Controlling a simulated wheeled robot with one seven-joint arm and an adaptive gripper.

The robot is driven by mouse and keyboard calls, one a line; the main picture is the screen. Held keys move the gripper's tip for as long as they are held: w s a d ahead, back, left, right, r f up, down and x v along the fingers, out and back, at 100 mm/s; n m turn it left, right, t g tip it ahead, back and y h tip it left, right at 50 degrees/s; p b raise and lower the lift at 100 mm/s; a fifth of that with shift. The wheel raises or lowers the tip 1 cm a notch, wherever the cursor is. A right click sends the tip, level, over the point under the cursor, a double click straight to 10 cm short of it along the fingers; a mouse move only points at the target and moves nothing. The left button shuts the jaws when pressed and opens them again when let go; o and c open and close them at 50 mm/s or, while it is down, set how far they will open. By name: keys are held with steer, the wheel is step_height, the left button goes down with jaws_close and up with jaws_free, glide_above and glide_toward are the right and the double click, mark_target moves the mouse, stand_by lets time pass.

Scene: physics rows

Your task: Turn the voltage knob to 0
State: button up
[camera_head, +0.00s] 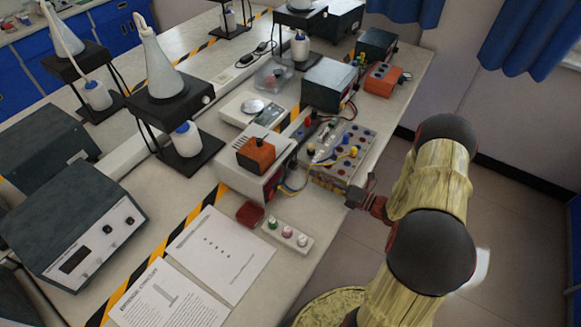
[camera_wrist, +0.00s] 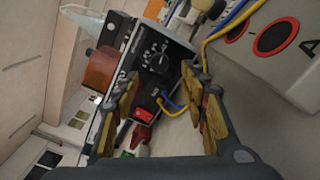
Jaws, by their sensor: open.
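A dark round knob (camera_wrist: 158,63) with marks around it sits on the black front panel of a box-shaped power unit (camera_wrist: 135,50) in the wrist view. I take it as the voltage knob; its label and setting are too small to read. The unit also shows in the head view (camera_head: 232,176), where the knob cannot be made out. My gripper (camera_wrist: 160,80) is open and empty, its fingers framing the panel, apart from the knob. In the head view my gripper (camera_head: 362,201) is by the table's right edge, to the right of the unit.
An orange box (camera_head: 256,154) sits on the unit. A terminal board (camera_head: 336,165) with plugs stands between it and my gripper; blue and yellow leads (camera_wrist: 176,104) hang below the knob. A red switch (camera_wrist: 143,115) is nearby. A white strip (camera_head: 287,236) lies in front.

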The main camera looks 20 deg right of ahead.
mark_target(297, 166)
steer(key=b+x, duration=0.1)
steer(key=x, duration=0.6)
steer(key=shift+w+a+r+b, duration=0.1)
steer(key=shift+w+a+b, duration=0.1)
steer(key=shift+b, duration=0.1)
steer(key=c, duration=1.1)
jaws_close()
